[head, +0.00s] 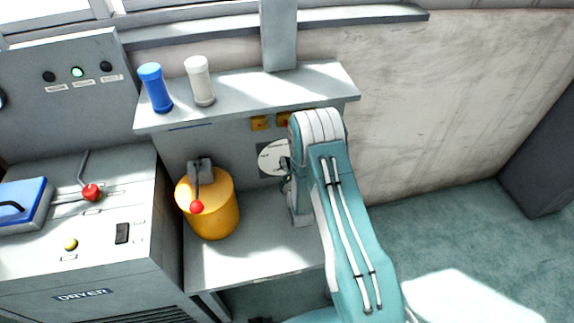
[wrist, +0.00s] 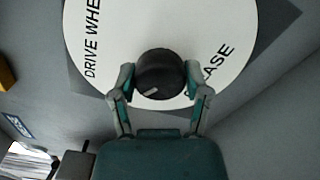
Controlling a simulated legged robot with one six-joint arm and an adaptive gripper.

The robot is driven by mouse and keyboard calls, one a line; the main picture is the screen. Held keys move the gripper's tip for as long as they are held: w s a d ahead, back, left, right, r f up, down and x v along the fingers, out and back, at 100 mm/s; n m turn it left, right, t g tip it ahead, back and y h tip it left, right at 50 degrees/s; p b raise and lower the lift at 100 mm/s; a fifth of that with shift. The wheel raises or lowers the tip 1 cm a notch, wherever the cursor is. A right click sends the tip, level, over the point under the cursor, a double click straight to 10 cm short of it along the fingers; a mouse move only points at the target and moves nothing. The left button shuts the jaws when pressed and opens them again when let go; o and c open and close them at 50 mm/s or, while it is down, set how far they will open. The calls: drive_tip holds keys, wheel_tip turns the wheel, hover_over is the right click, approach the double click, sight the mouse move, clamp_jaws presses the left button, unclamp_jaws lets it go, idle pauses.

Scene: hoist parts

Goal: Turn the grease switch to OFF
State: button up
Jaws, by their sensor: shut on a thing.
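The grease switch is a round black knob (wrist: 158,72) in the middle of a white round dial plate (wrist: 215,40). A short pale mark shows on the knob's lower left edge in the wrist view. The plate reads "DRIVE WHE…" at left and "…ASE" at lower right; no OFF label is in view. My gripper (wrist: 161,80) has one finger on each side of the knob and is shut on it. In the head view the dial plate (head: 268,158) is on the wall under the shelf, partly hidden by my arm, which hides most of my gripper.
A yellow drum (head: 222,215) with a red-knobbed lever (head: 197,207) stands left of the dial. A shelf (head: 285,88) above holds a blue container (head: 155,88) and a white one (head: 200,82). The dryer console (head: 120,240) is at left. Open floor (head: 450,240) lies at right.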

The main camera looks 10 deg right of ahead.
drive_tip(key=shift+s+a+f+n, duration=0.15)
drive_tip(key=shift+f+n, duration=0.1)
drive_tip(key=shift+n, duration=0.65)
drive_tip(key=o, duration=1.1)
drive_tip(key=shift+f, duration=0.1)
drive_tip(key=shift+o, duration=0.2)
drive_tip(key=shift+r, duration=0.2)
drive_tip(key=s, duration=1.1)
drive_tip(key=shift+s, duration=0.4)
